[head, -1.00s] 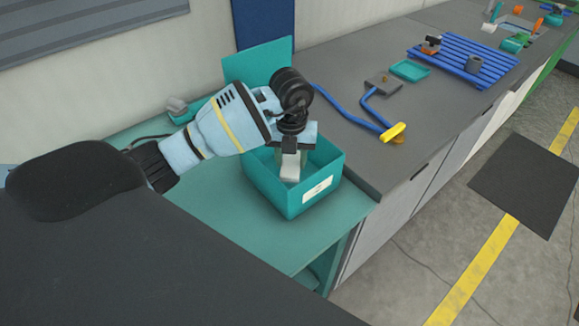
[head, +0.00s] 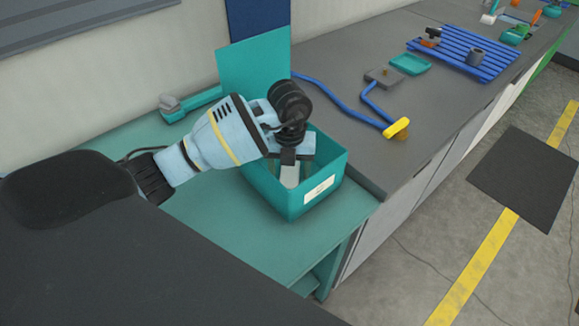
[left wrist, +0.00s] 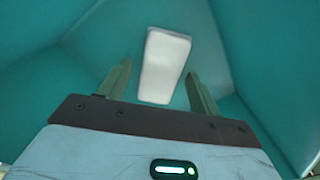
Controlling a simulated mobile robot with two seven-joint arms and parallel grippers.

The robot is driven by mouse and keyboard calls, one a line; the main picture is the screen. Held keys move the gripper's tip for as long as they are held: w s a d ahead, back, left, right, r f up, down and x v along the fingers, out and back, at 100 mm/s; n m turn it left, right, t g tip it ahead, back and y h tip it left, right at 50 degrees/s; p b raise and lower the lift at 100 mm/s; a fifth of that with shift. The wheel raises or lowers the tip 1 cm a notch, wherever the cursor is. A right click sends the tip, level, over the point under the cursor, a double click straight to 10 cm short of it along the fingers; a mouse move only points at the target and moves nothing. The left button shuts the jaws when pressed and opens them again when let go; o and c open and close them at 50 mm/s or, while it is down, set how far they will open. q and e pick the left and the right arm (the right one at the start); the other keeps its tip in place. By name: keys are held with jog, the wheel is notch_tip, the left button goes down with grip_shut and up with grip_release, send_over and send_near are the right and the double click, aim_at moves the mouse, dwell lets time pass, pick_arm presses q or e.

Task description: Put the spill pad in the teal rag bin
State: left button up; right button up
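The teal rag bin (head: 318,203) is an open box with a white label, standing on the teal bench. My left gripper (head: 290,181) points down inside it. The spill pad (head: 290,174), a white block, shows inside the bin between the fingers. In the left wrist view the pad (left wrist: 164,66) lies beyond the two green fingers (left wrist: 158,78), with a gap on the left side and little or none on the right. The fingers are spread, and the pad looks free of them. Whether it rests on the bin floor is hard to tell. My right gripper is not in view.
A teal panel (head: 254,70) stands behind the bin. A grey counter (head: 340,130) adjoins on the right, with a blue hose (head: 338,97), a yellow-handled piece (head: 396,128), a teal tray (head: 410,64) and a blue slatted rack (head: 455,53). The teal bench (head: 240,215) in front is clear.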

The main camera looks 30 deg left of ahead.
aim_at(289, 168)
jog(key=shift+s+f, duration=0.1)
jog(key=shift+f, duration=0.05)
pick_arm(q)
jog(key=shift+r, duration=0.3)
notch_tip(289, 168, up, 12)
jog(key=p, duration=0.5)
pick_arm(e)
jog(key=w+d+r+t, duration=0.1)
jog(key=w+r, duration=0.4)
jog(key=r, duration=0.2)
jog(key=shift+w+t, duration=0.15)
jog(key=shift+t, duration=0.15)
pick_arm(q)
jog(key=shift+f, duration=0.15)
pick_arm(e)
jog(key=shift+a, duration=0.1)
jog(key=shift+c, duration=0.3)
